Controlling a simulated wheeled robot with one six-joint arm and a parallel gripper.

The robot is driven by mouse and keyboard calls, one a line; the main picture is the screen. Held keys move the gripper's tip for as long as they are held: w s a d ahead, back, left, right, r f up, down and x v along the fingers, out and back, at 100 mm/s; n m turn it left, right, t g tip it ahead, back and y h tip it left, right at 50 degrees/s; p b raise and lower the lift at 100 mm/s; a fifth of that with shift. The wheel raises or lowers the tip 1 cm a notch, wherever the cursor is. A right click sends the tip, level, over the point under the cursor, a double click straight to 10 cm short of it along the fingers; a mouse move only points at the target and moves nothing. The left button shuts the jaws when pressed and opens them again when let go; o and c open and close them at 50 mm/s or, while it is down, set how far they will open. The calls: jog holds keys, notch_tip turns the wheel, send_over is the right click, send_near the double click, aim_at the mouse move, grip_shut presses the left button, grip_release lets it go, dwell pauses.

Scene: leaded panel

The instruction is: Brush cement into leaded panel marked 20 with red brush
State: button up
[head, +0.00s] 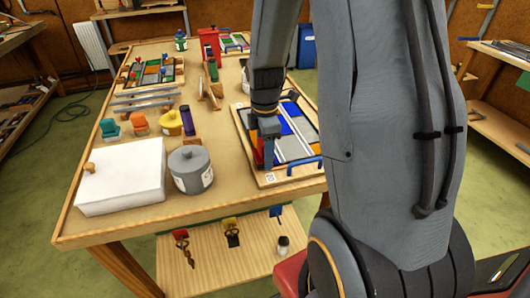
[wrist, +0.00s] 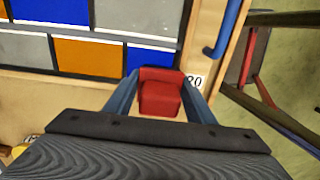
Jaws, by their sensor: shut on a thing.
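The leaded panel (head: 306,128) marked 20 lies on a wooden board at the table's right side, with blue, grey and orange panes. Its label 20 (head: 270,177) is at the near left corner, and shows partly in the wrist view (wrist: 195,81). My gripper (head: 266,152) points down over the panel's near left part. In the wrist view its two blue-grey fingers are shut on the red brush (wrist: 160,95), by the panel's edge near the label. The brush's lower end is hidden, so I cannot tell whether it touches the panel. My arm covers part of the panel.
A grey lidded pot (head: 190,170) and a white box (head: 120,175) stand at the front left. Orange, teal, yellow and purple items (head: 170,122) sit behind them. Another coloured panel (head: 152,72) lies at the far left. A blue handle (head: 305,168) rises from the board's near edge.

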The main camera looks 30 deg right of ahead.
aim_at(303, 154)
jog(key=shift+d, duration=0.1)
jog(key=shift+s+d+p, duration=0.15)
jog(key=shift+d+p, duration=0.15)
jog(key=shift+d, duration=0.5)
jog(key=shift+s+d+p, duration=0.15)
jog(key=shift+d+p, duration=0.15)
jog(key=shift+d, duration=0.45)
jog(key=shift+s+d+p, duration=0.2)
jog(key=shift+d+p, duration=0.1)
jog(key=shift+d, duration=0.45)
jog(key=shift+s+d+p, duration=0.15)
jog(key=shift+d+p, duration=0.1)
jog(key=shift+d, duration=0.45)
jog(key=shift+d, duration=0.15)
jog(key=shift+s+d+p, duration=0.15)
jog(key=shift+d+p, duration=0.15)
jog(key=shift+d, duration=0.4)
jog(key=shift+s+d+p, duration=0.15)
jog(key=shift+d+p, duration=0.1)
jog(key=shift+d, duration=0.4)
jog(key=shift+s+d+p, duration=0.15)
jog(key=shift+d+p, duration=0.15)
jog(key=shift+d, duration=0.45)
jog(key=shift+s+d+p, duration=0.1)
jog(key=shift+d+p, duration=0.15)
jog(key=shift+d, duration=0.45)
jog(key=shift+d, duration=0.15)
